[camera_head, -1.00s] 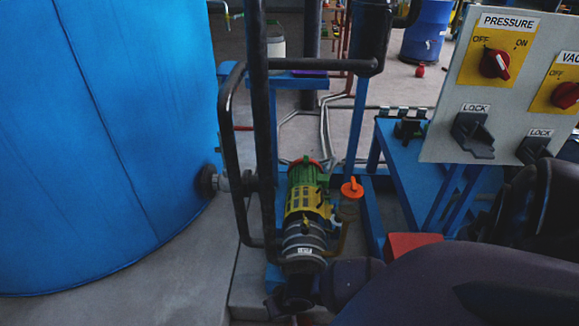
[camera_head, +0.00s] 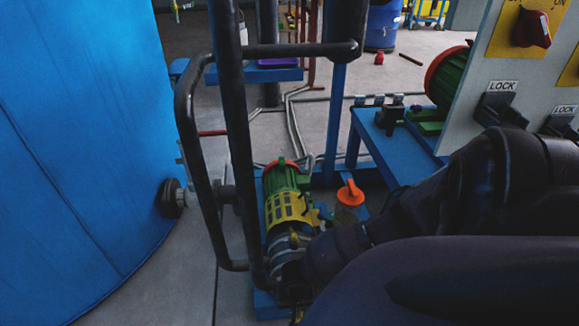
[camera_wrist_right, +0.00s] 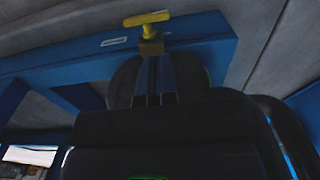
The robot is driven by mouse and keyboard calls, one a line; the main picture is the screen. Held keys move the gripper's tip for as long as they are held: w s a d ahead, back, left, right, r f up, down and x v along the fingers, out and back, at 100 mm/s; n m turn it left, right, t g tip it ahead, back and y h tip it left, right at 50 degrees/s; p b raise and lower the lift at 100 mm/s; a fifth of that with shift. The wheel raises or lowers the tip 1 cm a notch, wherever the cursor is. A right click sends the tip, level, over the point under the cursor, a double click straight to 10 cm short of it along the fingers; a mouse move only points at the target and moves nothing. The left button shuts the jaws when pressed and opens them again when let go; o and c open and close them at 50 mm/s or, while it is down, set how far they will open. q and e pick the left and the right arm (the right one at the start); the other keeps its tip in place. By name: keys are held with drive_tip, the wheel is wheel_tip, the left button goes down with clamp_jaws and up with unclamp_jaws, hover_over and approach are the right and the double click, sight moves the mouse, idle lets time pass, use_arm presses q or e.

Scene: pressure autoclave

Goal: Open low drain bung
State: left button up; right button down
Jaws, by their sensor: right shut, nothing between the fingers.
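A yellow T-shaped handle (camera_wrist_right: 147,18) stands on a small brass-coloured block by a blue beam in the right wrist view. It looks like the low drain bung, but no label shows. My right gripper (camera_wrist_right: 155,62) is shut and empty, with its fingertips just short of the block. I cannot tell whether they touch it. In the head view my right arm reaches down beside the green and yellow pump (camera_head: 288,200), and its fingertips are hidden. The bung is not visible there. My left gripper is not in view.
A large blue tank (camera_head: 80,150) fills the left. A black pipe frame (camera_head: 233,130) rises before the pump.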

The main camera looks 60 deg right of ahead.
drive_tip(key=f+b, duration=0.1)
drive_tip(key=f, duration=0.2)
drive_tip(key=f+b, duration=0.1)
drive_tip(key=f, duration=0.1)
drive_tip(key=f+b, duration=0.2)
drive_tip(key=f, duration=0.1)
drive_tip(key=shift+s+f, duration=0.25)
drive_tip(key=shift+f, duration=0.1)
drive_tip(key=shift+w+f, duration=0.2)
drive_tip(key=shift+f, duration=0.2)
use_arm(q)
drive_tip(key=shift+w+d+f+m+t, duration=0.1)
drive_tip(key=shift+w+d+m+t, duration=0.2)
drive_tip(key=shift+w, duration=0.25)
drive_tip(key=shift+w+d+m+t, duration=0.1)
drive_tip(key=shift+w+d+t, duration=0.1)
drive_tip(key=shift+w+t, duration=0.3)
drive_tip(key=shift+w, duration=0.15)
use_arm(e)
drive_tip(key=shift+r, duration=0.1)
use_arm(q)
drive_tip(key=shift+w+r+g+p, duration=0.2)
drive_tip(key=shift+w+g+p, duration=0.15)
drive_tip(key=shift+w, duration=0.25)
use_arm(e)
drive_tip(key=shift+w+a+g, duration=0.1)
drive_tip(key=shift+g, duration=0.2)
